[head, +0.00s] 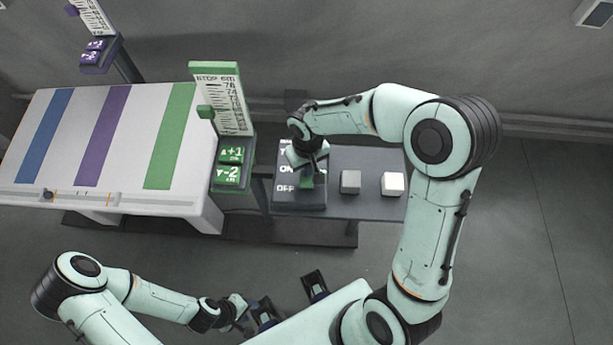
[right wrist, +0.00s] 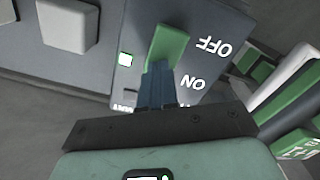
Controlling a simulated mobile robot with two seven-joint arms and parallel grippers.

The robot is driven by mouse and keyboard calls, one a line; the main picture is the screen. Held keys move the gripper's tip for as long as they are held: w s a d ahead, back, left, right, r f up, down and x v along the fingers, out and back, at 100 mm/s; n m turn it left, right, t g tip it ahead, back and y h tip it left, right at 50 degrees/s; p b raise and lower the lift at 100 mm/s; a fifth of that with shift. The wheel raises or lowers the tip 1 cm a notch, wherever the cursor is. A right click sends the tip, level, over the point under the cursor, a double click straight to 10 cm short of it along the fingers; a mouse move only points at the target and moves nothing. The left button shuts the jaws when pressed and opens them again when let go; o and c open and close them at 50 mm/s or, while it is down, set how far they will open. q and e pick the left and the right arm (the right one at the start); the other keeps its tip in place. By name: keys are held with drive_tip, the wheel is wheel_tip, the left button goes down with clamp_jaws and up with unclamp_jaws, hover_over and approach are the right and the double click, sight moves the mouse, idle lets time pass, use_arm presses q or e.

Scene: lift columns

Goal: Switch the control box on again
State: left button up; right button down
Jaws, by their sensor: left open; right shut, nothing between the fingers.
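The dark control box (head: 285,200) stands on a grey shelf, with white ON and OFF lettering. Its green switch lever (right wrist: 168,45) lies beside the OFF lettering in the right wrist view; it shows partly in the head view (head: 307,181). A small lamp (right wrist: 125,60) on the box shows bright white-green; a second small square beside it is dark. My right gripper (right wrist: 157,88) is shut and empty, its blue fingertips at the ON-side end of the lever. I cannot tell if they touch. My left gripper (head: 241,306) is open, low in the head view, away from the box.
A grey block (head: 350,182) and a white block (head: 393,184) sit on the shelf right of the box. Left of it stands a green column with a scale (head: 222,90) and +1/-2 buttons (head: 231,164), close to a striped table (head: 58,177). A purple column (head: 100,52) stands behind.

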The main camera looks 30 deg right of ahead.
drive_tip(key=shift+r+p, duration=1.9)
drive_tip(key=shift+r, duration=1.55)
use_arm(q)
drive_tip(key=w+r, duration=0.1)
drive_tip(key=r, duration=0.2)
drive_tip(key=w+r, duration=0.1)
drive_tip(key=shift+w+r, duration=0.3)
drive_tip(key=shift+s, duration=0.15)
use_arm(e)
drive_tip(key=shift+s+f, duration=0.1)
